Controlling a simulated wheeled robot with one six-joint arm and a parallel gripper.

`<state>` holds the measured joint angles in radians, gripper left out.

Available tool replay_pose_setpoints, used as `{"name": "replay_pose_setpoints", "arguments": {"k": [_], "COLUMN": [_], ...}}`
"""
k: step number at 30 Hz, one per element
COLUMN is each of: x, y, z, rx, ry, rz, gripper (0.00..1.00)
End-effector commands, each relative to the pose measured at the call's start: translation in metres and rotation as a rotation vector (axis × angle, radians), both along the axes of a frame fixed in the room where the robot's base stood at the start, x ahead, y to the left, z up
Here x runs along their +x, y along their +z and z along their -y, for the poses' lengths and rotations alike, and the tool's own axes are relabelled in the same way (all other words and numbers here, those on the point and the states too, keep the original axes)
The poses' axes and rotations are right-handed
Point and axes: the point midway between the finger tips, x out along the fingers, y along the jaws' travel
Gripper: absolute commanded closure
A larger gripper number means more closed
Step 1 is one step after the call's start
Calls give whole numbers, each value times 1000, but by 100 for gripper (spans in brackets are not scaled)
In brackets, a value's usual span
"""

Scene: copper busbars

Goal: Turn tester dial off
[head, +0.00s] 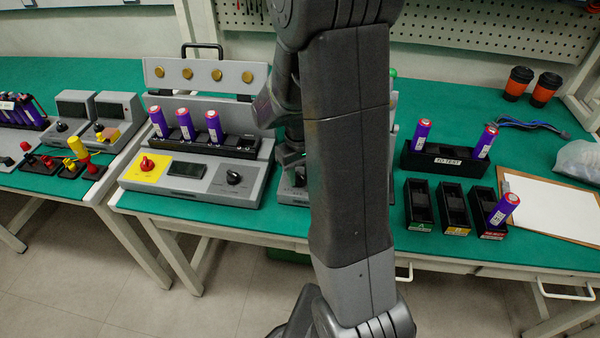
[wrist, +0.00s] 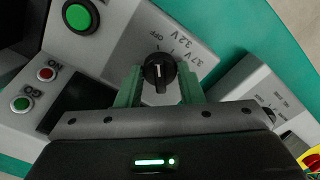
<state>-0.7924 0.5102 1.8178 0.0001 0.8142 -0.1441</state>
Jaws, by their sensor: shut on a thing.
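The tester (wrist: 115,42) is a grey box with a black dial (wrist: 159,71) on its face. Printed marks OFF, 3.2V and 3.7V stand around the dial, and a pale line shows on its knob. I cannot tell for sure which mark it points at. My gripper (wrist: 160,84) has its two green fingers on either side of the dial and is shut on it. In the head view a grey part of the tester (head: 296,190) shows left of my arm, which hides most of it and the dial.
The tester also has a green button (wrist: 77,17), a dark display and small buttons. A grey station (head: 200,185) with purple cells and a red knob stands close by on the left. A cell rack (head: 445,162) and black trays (head: 454,208) stand to the right.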

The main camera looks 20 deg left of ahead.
Motion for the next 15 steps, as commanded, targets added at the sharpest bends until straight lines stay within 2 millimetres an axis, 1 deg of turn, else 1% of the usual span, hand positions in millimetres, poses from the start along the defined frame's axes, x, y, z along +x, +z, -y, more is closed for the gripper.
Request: {"name": "replay_pose_setpoints", "arguments": {"k": [14,15], "x": [1,1], "y": [1,1], "z": [-1,-1], "rx": [2,2], "ry": [14,14], "rz": [3,3], "gripper": [89,58]}}
